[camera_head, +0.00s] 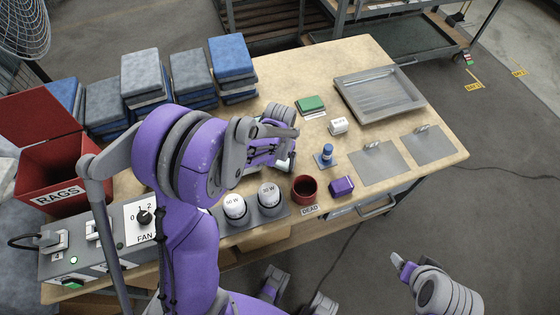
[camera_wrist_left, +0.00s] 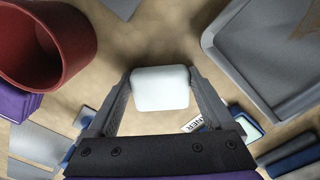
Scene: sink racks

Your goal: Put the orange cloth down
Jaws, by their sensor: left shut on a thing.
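I see no orange cloth in either view. My left gripper (camera_head: 272,150) hangs over the middle of the table. It is shut on a pale white block with rounded corners (camera_wrist_left: 161,88), which sits between the two fingers in the left wrist view. In the head view only a small pale part of this block (camera_head: 285,164) shows beside the gripper. Part of my right arm (camera_head: 445,291) is at the bottom right, off the table; whether its gripper is open or shut is unclear.
Around the gripper are a dark red cup (camera_head: 305,189), a purple block (camera_head: 341,186), a blue-topped item (camera_head: 327,154), a labelled white block (camera_head: 338,127) and a green block (camera_head: 311,103). A grey tray (camera_head: 347,88) lies at the back right. A red RAGS bin (camera_head: 57,180) stands left.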

